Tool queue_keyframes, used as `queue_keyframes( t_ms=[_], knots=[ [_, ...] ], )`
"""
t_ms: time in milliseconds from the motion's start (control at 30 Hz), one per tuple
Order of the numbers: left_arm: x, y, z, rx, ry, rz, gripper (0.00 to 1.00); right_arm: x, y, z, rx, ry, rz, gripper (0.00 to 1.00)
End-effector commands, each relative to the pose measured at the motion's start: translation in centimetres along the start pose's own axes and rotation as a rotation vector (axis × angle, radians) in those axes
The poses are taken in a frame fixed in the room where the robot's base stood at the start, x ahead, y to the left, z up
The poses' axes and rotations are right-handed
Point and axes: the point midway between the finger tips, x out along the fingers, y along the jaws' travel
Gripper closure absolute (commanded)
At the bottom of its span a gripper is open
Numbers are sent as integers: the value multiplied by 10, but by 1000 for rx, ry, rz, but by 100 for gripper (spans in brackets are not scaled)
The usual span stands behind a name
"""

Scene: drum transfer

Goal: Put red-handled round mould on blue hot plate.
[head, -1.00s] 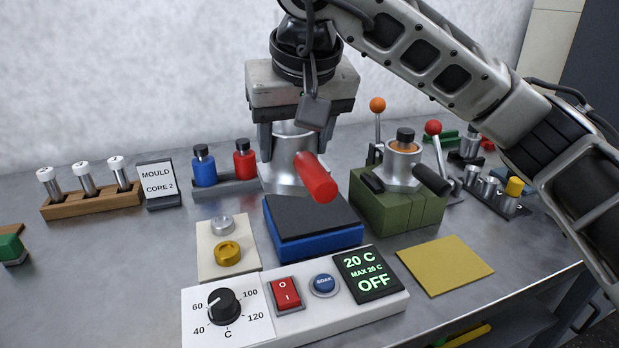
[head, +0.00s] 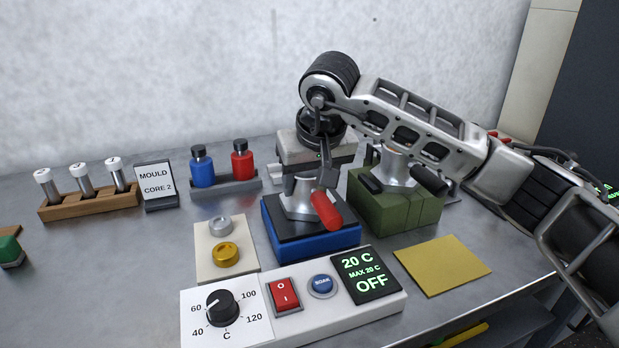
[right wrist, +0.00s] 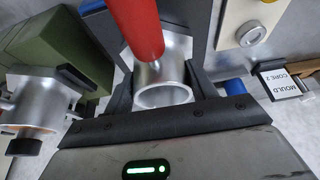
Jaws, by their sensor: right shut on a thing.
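The silver round mould (head: 299,207) with its red handle (head: 326,210) is over the black top of the blue hot plate (head: 318,244), toward its back left. It looks upright, with its base at or very near the plate; I cannot tell whether it touches. My right gripper (head: 308,186) is shut on the mould from behind, partly hiding it. In the right wrist view the mould (right wrist: 165,93) sits between the two dark fingers, its red handle (right wrist: 137,28) pointing away. My left gripper is not in view.
A green block (head: 395,212) carrying a black-handled mould stands close right of the hot plate. The control box (head: 300,300) is in front, its display reading OFF. A cream pad (head: 212,262) with two discs is at left. A yellow mat (head: 443,266) lies at right.

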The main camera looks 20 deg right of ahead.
Motion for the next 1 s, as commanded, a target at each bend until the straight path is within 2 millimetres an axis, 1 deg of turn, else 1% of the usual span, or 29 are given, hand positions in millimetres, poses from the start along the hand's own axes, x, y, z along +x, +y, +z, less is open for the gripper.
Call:
queue_keyframes(
  t_ms=[167,300,333,400,667,767,867,1000],
  knots=[
    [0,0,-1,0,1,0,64,-2,0,-2,1,6,-2,85],
    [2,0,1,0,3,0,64,1,0,0,1,6,-2,85],
    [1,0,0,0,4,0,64,2,0,1,1,2,-1,38],
    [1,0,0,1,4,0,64,2,0,0,1,2,-1,22],
    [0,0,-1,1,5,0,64,1,0,0,1,1,-1,22],
    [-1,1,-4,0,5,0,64,-4,0,-1,1,3,-1,22],
    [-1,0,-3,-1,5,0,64,-17,0,-2,1,6,-1,22],
    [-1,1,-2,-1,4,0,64,-46,0,-2,1,8,-2,22]
  ],
)
